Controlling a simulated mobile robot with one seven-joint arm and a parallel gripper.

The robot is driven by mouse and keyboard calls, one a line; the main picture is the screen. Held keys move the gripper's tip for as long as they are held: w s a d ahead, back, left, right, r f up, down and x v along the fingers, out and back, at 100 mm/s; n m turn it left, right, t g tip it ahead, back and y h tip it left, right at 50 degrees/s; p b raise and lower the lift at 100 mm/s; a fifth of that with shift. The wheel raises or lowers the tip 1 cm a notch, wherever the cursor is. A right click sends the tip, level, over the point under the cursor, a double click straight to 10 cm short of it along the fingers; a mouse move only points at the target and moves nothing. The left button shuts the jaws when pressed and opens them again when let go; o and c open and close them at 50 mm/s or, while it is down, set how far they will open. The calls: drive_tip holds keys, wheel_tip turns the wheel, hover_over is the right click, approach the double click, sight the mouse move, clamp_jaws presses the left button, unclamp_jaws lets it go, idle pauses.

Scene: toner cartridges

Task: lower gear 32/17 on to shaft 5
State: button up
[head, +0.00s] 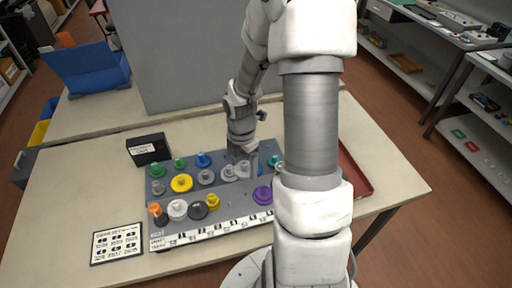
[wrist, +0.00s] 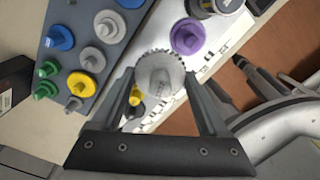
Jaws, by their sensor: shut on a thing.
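My gripper (wrist: 160,82) is shut on a grey toothed gear (wrist: 158,66) with a raised round hub, held between both fingers above the board; marks on its hub are too small to read. In the head view my gripper (head: 241,153) is over the back right part of the grey board (head: 231,211), and the arm hides part of the board. Gears in purple (head: 262,194), yellow, green, blue, grey and white stand on it in rows. I cannot tell which post is shaft 5; the front label strip (head: 215,231) is too small to read.
A black labelled box (head: 148,149) stands behind the board's left end. A printed card (head: 117,243) lies at front left. A red tray (head: 355,172) is on the right, partly behind my arm. Neighbouring gears, including the purple one (wrist: 187,36), are close around the held gear in the wrist view.

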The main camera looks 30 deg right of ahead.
drive_tip(key=shift+s+a+r, duration=0.15)
drive_tip(key=shift+s+a, duration=0.1)
drive_tip(key=shift+s, duration=0.15)
drive_tip(key=shift+f, duration=0.2)
drive_tip(key=b, duration=0.4)
hover_over(246, 192)
wheel_tip(246, 192, down, 4)
drive_tip(key=shift+a+f, duration=0.1)
idle(0.5)
drive_tip(key=shift+f+b, duration=1.15)
drive_tip(key=shift+f, duration=0.8)
drive_tip(key=shift+f+b, duration=0.4)
drive_tip(key=shift+f, duration=0.8)
idle(1.6)
